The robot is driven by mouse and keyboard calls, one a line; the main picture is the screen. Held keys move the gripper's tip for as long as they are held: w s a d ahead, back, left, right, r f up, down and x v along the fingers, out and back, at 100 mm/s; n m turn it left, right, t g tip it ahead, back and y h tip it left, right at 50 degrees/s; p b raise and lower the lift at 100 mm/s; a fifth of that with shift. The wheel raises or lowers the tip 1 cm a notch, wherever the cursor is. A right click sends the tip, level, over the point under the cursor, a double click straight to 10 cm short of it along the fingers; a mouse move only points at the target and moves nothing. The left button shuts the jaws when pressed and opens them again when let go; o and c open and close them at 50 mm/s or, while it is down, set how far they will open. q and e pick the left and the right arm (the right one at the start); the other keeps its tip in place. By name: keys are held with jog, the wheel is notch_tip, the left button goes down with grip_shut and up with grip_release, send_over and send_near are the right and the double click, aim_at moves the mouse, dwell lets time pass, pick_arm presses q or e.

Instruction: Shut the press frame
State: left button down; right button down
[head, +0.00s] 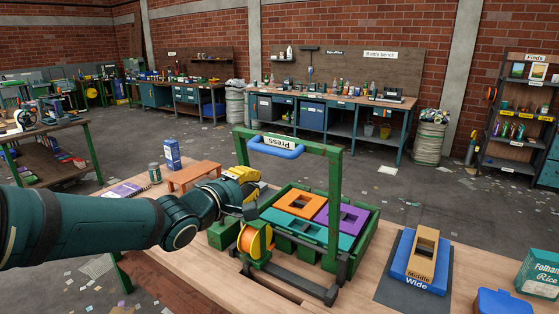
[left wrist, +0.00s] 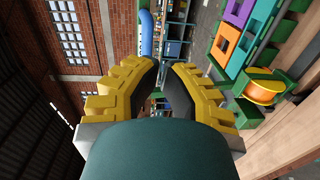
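The green press frame (head: 336,195) stands upright over the bench, with a "Press" sign and a blue handle bar (head: 275,147) across its top. The handle also shows in the left wrist view (left wrist: 146,34), beyond the left fingertip. Below the frame, a green crate (head: 362,236) holds orange, purple and teal pieces with openings. My left gripper (head: 252,185) is to the left of the crate, lower than the handle and apart from it. In the left wrist view its yellow fingers (left wrist: 166,68) are apart with nothing between them. My right gripper is not in view.
An orange roller (head: 254,241) on a green mount is close below my left gripper. A blue "Wide" block with a tan "Middle" block (head: 421,257) sits on a dark mat at right. A blue carton (head: 172,154), a can and a small brown stand (head: 193,174) are behind my arm.

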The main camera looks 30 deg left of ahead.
pick_arm(q)
notch_tip(320, 180, up, 2)
jog(key=s, duration=0.1)
jog(key=b, duration=0.3)
send_near(286, 151)
jog(key=shift+n+t, duration=0.4)
jog(key=w, duration=0.5)
jog(key=w+f, duration=0.1)
jog(key=w, duration=0.1)
jog(key=shift+w+d, duration=0.2)
jog(key=shift+d, duration=0.15)
jog(key=shift+r, duration=0.1)
